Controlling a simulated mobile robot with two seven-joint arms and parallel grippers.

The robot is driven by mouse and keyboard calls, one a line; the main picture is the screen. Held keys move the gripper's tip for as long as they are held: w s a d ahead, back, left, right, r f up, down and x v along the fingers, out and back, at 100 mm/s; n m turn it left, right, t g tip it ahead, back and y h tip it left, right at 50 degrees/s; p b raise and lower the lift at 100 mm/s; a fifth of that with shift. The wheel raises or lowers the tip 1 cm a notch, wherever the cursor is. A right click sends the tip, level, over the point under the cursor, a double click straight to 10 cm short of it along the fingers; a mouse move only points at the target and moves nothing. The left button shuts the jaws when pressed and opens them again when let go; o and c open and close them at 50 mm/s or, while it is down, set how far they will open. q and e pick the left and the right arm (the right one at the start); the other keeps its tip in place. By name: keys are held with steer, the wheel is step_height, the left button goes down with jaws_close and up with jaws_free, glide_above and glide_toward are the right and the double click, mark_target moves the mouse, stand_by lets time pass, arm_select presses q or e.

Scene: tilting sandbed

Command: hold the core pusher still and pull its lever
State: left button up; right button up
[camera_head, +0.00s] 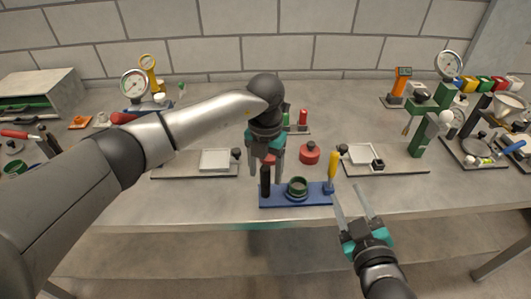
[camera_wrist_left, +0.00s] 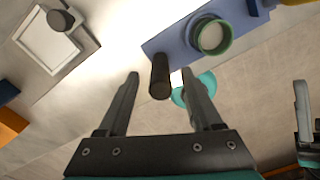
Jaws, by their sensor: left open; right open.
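The core pusher has a blue base (camera_head: 318,199) near the table's front edge, with a green ring (camera_head: 297,187) in the middle. A black upright handle (camera_head: 265,182) stands at its left end and a yellow lever (camera_head: 332,166) at its right end. My left gripper (camera_head: 266,172) is open above the black handle. In the left wrist view the handle (camera_wrist_left: 160,78) shows between the fingertips, with gaps on both sides. My right gripper (camera_head: 352,195) is open and empty, in front and to the right of the yellow lever, apart from it.
Boards with white square trays lie left (camera_head: 215,160) and right (camera_head: 362,153) of the pusher. A red round piece (camera_head: 309,154) sits behind it. A green stand with a gauge (camera_head: 448,65) and other tools crowd the right. The table's front edge is close.

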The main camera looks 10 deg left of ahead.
mark_target(266, 185)
arm_select(q)
steer(key=shift+f, duration=2.7)
steer(key=shift+c, duration=0.3)
jaws_close()
